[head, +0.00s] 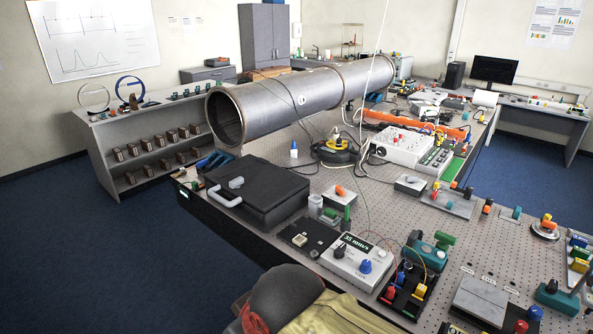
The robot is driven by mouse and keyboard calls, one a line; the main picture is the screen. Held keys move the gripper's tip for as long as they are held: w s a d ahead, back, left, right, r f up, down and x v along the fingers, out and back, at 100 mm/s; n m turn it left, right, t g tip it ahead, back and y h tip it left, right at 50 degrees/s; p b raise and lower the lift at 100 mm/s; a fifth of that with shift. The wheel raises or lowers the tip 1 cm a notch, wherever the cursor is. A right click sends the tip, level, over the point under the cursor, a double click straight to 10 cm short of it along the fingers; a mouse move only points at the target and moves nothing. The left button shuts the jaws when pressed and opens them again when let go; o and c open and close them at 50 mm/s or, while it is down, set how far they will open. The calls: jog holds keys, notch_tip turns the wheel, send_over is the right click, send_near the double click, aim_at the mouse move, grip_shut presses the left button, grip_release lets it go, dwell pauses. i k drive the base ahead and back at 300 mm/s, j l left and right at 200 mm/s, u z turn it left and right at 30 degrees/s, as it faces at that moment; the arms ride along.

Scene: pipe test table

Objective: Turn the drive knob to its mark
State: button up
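A pale control box (355,263) stands near the front edge of the pipe test table. Its dark display (361,241) appears to read 35 mm/s. A black knob (339,251) is on the left of its top, and a blue knob (365,267) is on the right. The printing around the knobs is too small to read, so I cannot tell which one is the drive knob, where its mark is or how it is turned. My gripper is not in view.
A black case (257,192) and a dark plate (307,237) lie left of the box. Coloured connectors on a black base (408,288) stand close to its right. A dark rounded shape (285,292) and yellowish cloth (335,314) are in front. A large metal pipe (295,95) lies behind.

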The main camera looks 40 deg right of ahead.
aim_at(340, 191)
jog(key=i+z, duration=0.2)
jog(key=i, duration=0.25)
jog(key=i+j+z, duration=0.15)
jog(key=i, duration=0.3)
jog(key=i+z, duration=0.2)
jog(key=i, duration=0.3)
jog(key=i+l+z, duration=0.1)
jog(key=z, duration=0.35)
jog(key=i+z, duration=0.3)
jog(key=z, duration=0.15)
jog(key=i+z, duration=0.25)
jog(key=z, duration=0.2)
jog(key=i+j+z, duration=0.15)
jog(key=z, duration=0.3)
